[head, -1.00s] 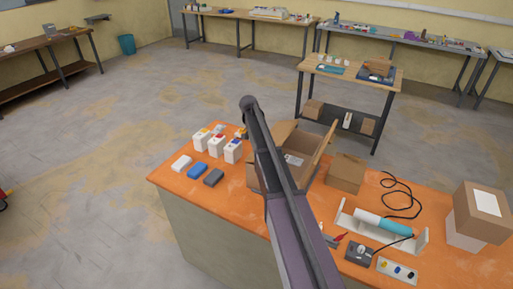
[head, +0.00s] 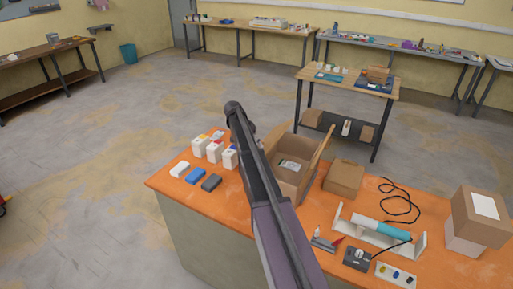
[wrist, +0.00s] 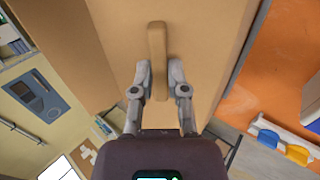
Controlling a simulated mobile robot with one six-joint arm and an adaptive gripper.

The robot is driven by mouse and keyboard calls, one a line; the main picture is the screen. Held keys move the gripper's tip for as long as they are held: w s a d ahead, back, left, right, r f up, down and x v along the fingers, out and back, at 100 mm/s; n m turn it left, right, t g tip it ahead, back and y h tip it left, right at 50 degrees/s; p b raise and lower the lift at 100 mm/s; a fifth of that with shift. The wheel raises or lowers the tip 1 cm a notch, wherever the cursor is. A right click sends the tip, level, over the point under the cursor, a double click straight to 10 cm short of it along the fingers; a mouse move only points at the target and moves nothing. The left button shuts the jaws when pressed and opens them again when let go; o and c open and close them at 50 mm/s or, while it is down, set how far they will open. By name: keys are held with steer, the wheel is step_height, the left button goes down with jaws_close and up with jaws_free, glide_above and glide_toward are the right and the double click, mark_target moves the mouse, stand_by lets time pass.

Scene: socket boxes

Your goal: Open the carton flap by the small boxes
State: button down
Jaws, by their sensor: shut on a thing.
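The open carton (head: 291,183) stands on the orange bench top, with a grey and white item (head: 290,166) inside. Its right flap (head: 321,142) stands up. The small white boxes (head: 214,149) stand in a row to its left. My arm covers the carton's left side in the head view, so the flap by the small boxes and my gripper are hidden there. In the wrist view my gripper (wrist: 159,75) has its two fingers closed on a tan bar-shaped handle (wrist: 157,32) on a brown cardboard panel (wrist: 204,50).
White, blue and dark grey blocks (head: 194,175) lie in front of the small boxes. A closed brown box (head: 343,178) stands right of the carton. Farther right are a white stand (head: 379,237) with a teal cylinder, a black cable and stacked boxes (head: 483,212).

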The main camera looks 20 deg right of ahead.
steer(key=shift+a, duration=0.1)
steer(key=c, duration=0.6)
jaws_free()
steer(key=shift+c, duration=0.2)
steer(key=s+a+f+n+t+y, duration=0.2)
steer(key=s+a+n, duration=0.3)
steer(key=s+a, duration=0.7)
steer(key=s+a+f+n+t+y, duration=0.2)
steer(key=s+a+f+n+t, duration=0.1)
steer(key=s+a, duration=0.9)
steer(key=shift+s+a+n+t+y+b, duration=0.35)
steer(key=shift+s+n+t, duration=0.35)
steer(key=shift+s+n, duration=1.15)
steer(key=shift+s+d+m, duration=0.1)
steer(key=shift+s+m, duration=0.3)
steer(key=shift+m, duration=0.05)
